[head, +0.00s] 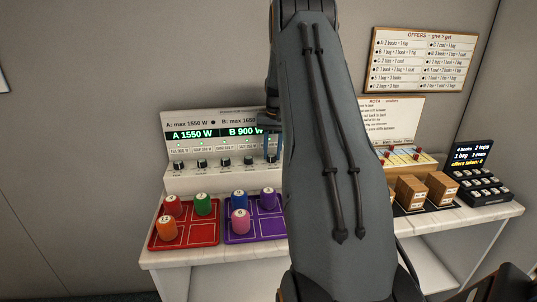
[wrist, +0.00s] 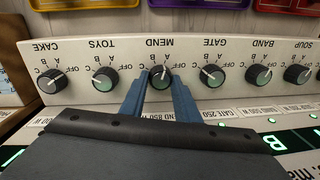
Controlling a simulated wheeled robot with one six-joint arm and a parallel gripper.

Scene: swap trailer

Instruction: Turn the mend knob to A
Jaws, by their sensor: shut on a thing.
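The mend knob (wrist: 160,78) is a dark round knob with a green-grey face on the white panel, under upside-down lettering in the wrist view. Its white pointer leans to the upper right, roughly toward the A mark; the exact setting is hard to read. My gripper (wrist: 160,84) is shut on it, with one blue-grey finger at each side. In the head view my gripper (head: 272,150) is at the panel's right part, and my arm hides much of what lies beyond.
The gate knob (wrist: 211,76) and toys knob (wrist: 105,79) flank it closely. The white panel (head: 215,183) carries a lit display (head: 200,135) reading A 1550 W and B 900 W. A red tray (head: 203,233) and a purple tray (head: 262,227) with cylinders stand before it.

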